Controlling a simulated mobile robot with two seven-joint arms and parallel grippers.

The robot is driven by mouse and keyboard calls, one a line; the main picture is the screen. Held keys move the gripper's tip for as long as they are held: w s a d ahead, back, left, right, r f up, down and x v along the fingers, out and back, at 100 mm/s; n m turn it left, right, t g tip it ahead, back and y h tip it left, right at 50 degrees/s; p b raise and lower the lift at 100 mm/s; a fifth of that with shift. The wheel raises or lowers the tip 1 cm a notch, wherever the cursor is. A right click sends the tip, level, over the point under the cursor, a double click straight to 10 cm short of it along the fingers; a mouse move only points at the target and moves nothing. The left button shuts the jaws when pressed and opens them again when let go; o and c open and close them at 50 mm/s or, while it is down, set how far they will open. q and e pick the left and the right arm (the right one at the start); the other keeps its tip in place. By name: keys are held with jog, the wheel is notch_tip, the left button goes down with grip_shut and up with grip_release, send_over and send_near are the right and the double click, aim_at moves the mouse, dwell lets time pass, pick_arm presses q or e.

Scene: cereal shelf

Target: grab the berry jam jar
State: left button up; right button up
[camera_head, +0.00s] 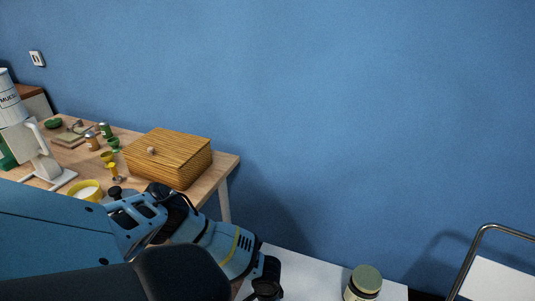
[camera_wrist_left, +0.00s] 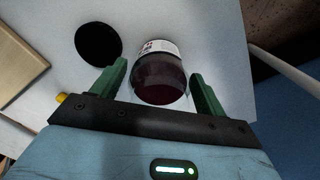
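A glass jar with dark red contents and a white label (camera_wrist_left: 160,78) is in the left wrist view, on a pale surface. It lies between the two green fingers of my left gripper (camera_wrist_left: 160,80). The fingers are apart, with a visible gap on each side of the jar. In the head view, my left arm reaches in from the left, and its gripper is not clearly visible at the bottom edge. A jar with a greenish lid (camera_head: 367,278) stands on a white surface at the bottom right there; I cannot tell if it is the same jar. My right gripper is not in view.
A metal-framed chair or rail (camera_head: 470,262) is at the right. A round black shape (camera_wrist_left: 98,44) lies beside the jar.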

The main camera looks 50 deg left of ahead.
pick_arm(q)
jog(key=c, duration=1)
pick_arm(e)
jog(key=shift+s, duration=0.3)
pick_arm(q)
jog(key=shift+r, duration=0.15)
jog(key=shift+w+r, duration=0.1)
jog(key=shift+r, duration=0.5)
notch_tip(320, 180, up, 2)
jog(key=shift+r+p, duration=0.2)
jog(key=shift+p, duration=0.3)
jog(key=s+d+r+p, duration=0.1)
jog(key=s+d, duration=1)
jog(key=shift+s+p, duration=0.35)
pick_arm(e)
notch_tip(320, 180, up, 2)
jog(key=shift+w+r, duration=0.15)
